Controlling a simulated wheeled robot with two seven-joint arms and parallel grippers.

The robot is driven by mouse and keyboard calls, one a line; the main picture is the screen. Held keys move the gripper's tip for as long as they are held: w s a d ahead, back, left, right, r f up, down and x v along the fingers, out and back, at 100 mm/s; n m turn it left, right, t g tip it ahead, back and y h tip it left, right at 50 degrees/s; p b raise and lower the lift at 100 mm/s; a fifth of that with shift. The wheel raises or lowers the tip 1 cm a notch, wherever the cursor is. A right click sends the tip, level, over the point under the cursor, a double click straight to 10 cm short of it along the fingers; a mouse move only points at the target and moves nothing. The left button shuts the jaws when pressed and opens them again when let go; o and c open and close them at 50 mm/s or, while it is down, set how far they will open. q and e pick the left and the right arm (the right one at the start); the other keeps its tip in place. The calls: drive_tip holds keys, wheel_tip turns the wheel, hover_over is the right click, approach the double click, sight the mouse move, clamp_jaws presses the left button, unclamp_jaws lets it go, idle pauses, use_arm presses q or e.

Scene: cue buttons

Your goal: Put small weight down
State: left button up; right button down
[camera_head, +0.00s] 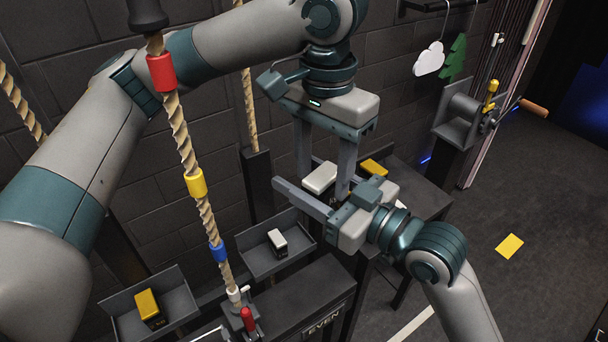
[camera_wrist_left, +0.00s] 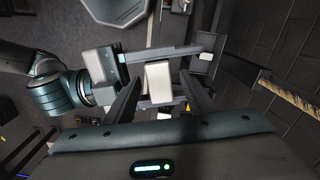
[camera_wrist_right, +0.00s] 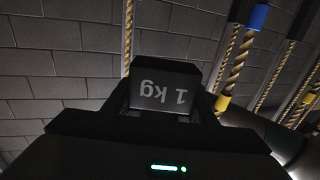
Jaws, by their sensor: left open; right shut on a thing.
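A small weight with a white top (camera_head: 320,177) is held in the air by my right gripper (camera_head: 308,187), which is shut on it. In the right wrist view its dark face (camera_wrist_right: 163,92) reads "1 kg", upside down. My left gripper (camera_head: 323,168) points down from above, open, with its fingers on either side of the same weight. In the left wrist view the white top (camera_wrist_left: 158,82) lies between the open left fingers; whether they touch it is unclear. Another white-topped weight (camera_head: 278,239) sits in the middle tray (camera_head: 262,266). A yellow-topped weight (camera_head: 148,304) sits in the left tray (camera_head: 180,302).
A rope (camera_head: 186,150) with red, yellow, blue and white bands hangs in front of the trays. A box labelled "EVEN" (camera_head: 325,318) stands below. A yellow block (camera_head: 373,167) lies behind the grippers. A crank unit (camera_head: 465,118) is at right, with open floor beyond.

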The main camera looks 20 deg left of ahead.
sight(323, 174)
use_arm(q)
wheel_tip(323, 174, up, 10)
drive_tip(key=shift+r, duration=0.25)
idle(0.3)
idle(0.4)
